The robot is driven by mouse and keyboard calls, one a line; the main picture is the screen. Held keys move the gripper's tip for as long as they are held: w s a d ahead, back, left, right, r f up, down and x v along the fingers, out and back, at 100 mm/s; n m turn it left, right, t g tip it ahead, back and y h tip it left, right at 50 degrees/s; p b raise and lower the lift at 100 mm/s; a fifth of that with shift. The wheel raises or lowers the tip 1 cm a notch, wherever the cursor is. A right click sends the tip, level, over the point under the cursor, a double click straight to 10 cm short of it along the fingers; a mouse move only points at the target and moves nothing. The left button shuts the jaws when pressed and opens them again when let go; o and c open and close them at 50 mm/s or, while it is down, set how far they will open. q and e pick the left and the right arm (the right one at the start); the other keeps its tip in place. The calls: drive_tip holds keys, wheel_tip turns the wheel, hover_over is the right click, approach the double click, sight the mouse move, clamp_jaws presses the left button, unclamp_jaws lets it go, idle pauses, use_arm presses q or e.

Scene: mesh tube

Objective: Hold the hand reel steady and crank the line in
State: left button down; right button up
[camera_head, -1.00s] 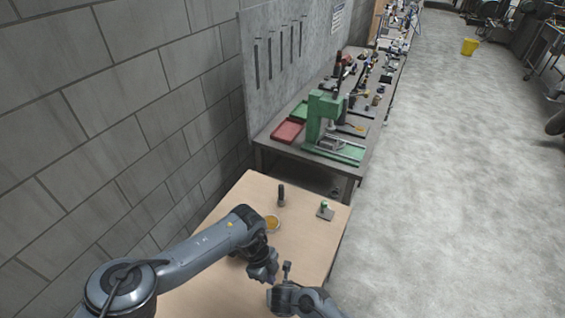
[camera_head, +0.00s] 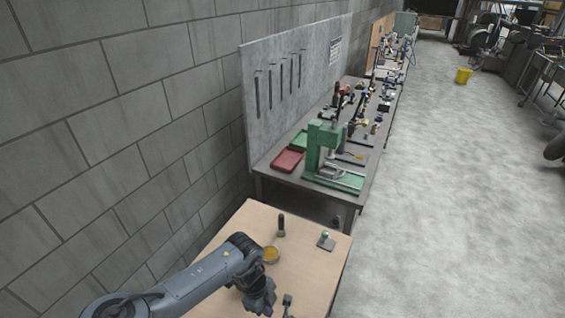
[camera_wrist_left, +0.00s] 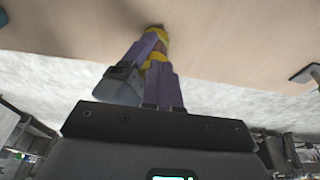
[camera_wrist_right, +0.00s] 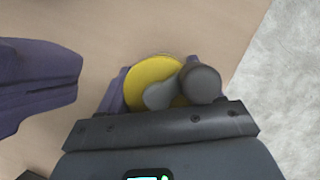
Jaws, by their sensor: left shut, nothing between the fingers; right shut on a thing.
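The hand reel shows in the right wrist view as a yellow disc (camera_wrist_right: 152,82) with a grey crank arm and a round grey knob (camera_wrist_right: 200,84). My right gripper (camera_wrist_right: 155,72) is shut on the reel, its purple fingers at either side of the disc. My left gripper (camera_head: 262,303) is shut and empty, low in the head view. In the left wrist view its purple fingers (camera_wrist_left: 155,65) partly cover the yellow reel (camera_wrist_left: 157,33). One purple finger also shows at the left of the right wrist view. The line cannot be made out.
On the wooden table (camera_head: 312,262) stand a dark upright tool (camera_head: 281,226), a round dish with amber contents (camera_head: 270,255) and a small plate with a knob (camera_head: 326,241). A small dark post (camera_head: 287,303) stands near the grippers. A workbench with a green press (camera_head: 325,158) lies beyond.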

use_arm(q)
drive_tip(key=shift+s+d+v, duration=0.1)
drive_tip(key=shift+d+v, duration=0.1)
drive_tip(key=shift+v, duration=0.7)
drive_tip(key=shift+s+d+v, duration=0.1)
drive_tip(key=shift+d+v, duration=0.05)
drive_tip(key=shift+v, duration=0.75)
drive_tip(key=shift+s+d+v, duration=0.1)
drive_tip(key=shift+d+v, duration=0.1)
drive_tip(key=shift+v, duration=0.65)
drive_tip(key=shift+r, duration=0.2)
drive_tip(key=shift+w+a, duration=0.1)
wheel_tip(320, 180, down, 6)
drive_tip(key=s+a+g+h, duration=0.1)
drive_tip(key=h, duration=0.1)
drive_tip(key=shift+a+h, duration=0.25)
drive_tip(key=shift+h, duration=0.15)
drive_tip(key=shift+f, duration=0.1)
